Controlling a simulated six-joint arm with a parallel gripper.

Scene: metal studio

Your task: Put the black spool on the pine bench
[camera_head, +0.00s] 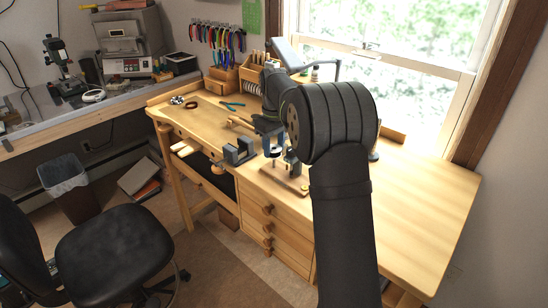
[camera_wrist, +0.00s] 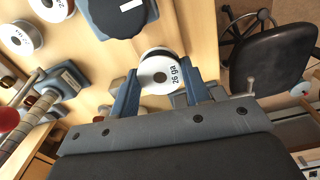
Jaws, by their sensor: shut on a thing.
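In the camera_wrist view my gripper (camera_wrist: 160,84) is shut on the black spool (camera_wrist: 157,73), its blue-grey fingers on either side. The spool has a pale end face marked "26 ga" and a dark rim. It is over the wooden surface, near the edge facing the chair; whether it touches is unclear. The pine bench (camera_head: 425,205) stands below the window in the camera_head view, and its pale top shows in the camera_wrist view (camera_wrist: 203,35).
Two other labelled spools (camera_wrist: 20,37) lie at top left in the camera_wrist view, beside a dark blue-grey block (camera_wrist: 118,15). Teal pliers (camera_head: 232,105) and small tools lie on the bench's left. A black chair (camera_head: 110,250) stands in front. The bench's right end is clear.

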